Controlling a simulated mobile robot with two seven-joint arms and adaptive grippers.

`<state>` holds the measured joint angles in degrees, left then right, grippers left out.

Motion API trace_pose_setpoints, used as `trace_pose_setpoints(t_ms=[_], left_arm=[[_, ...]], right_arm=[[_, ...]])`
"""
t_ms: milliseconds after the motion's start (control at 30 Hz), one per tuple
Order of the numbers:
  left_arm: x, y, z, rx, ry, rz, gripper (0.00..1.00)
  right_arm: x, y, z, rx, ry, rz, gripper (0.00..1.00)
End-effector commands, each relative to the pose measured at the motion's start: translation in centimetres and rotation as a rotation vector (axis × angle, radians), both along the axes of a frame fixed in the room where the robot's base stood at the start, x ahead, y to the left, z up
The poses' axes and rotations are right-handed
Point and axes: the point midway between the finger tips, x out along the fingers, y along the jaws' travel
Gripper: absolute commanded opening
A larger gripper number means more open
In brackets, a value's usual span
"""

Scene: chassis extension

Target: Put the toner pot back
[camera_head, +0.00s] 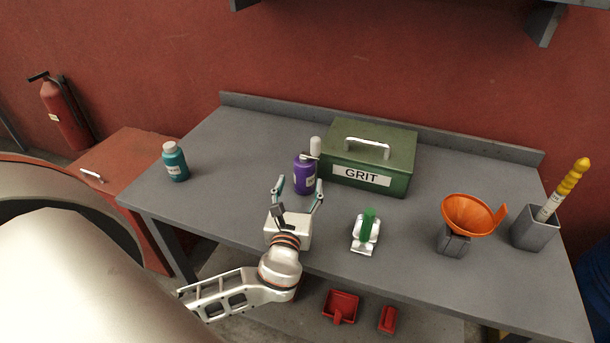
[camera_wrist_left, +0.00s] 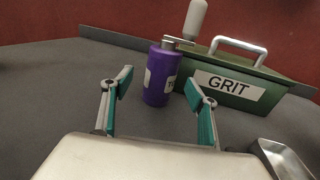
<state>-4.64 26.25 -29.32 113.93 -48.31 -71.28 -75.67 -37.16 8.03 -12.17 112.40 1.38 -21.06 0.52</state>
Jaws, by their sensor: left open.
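A purple pot (camera_head: 304,178) with a pale label stands upright on the grey workbench, left of the green GRIT box. In the left wrist view the purple pot (camera_wrist_left: 160,75) shows only part of its label, with a letter like T. A small metal piece shows at its top. A teal bottle (camera_head: 175,162) with a pale cap and label stands at the bench's left end; I cannot read its label. My left gripper (camera_head: 299,188) is open and empty, its fingers pointing at the purple pot from the front. The left wrist view shows the pot beyond and between the fingertips (camera_wrist_left: 158,84). My right gripper is not in view.
The GRIT box (camera_head: 400,150) stands close right of the pot, with a white rounded object (camera_head: 315,146) behind the pot. A green-and-white tool (camera_head: 366,232), orange funnel (camera_head: 468,213) and grey holder (camera_head: 535,230) stand further right. The bench between teal bottle and pot is clear.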

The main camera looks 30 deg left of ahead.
Motion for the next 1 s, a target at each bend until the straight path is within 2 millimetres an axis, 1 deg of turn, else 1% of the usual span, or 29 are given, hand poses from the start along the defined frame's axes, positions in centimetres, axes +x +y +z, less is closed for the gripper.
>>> trace_pose_setpoints(t_ms=[167, 300, 400, 500, 700, 733, 767, 800, 900, 967, 1000], left_arm=[[1.9, 0.7, -0.1, 0.001, -0.002, 0.000, 0.59], [3.8, 1.5, -0.2, 0.000, -0.002, -0.001, 0.59], [4.8, 1.9, -0.2, -0.001, -0.002, -0.002, 0.59], [5.2, 2.1, -0.3, -0.002, 0.000, -0.002, 0.59], [5.3, 2.1, -0.3, -0.002, 0.000, -0.002, 0.59], [5.3, 2.1, -0.3, -0.002, 0.000, -0.002, 0.56], [5.3, 2.1, -0.3, -0.002, 0.000, -0.002, 0.48], [5.3, 2.1, -0.3, -0.002, 0.000, -0.002, 0.38], [5.3, 2.1, -0.3, -0.002, 0.000, -0.002, 0.14], [5.3, 2.1, -0.3, -0.002, 0.000, -0.002, 0.14], [5.3, 2.1, -0.3, -0.003, -0.001, -0.002, 0.10]], right_arm=[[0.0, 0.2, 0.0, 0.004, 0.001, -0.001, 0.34], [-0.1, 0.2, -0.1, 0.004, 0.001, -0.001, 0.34], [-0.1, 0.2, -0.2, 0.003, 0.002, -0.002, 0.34], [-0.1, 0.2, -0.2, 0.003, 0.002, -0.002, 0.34], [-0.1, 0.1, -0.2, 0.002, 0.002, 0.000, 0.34], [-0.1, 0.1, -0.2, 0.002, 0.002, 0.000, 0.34], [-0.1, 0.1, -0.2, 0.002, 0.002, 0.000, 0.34], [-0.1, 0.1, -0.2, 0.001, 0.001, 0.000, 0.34], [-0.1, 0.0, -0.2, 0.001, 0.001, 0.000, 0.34], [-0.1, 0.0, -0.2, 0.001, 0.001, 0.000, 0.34], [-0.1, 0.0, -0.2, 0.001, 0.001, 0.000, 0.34]])
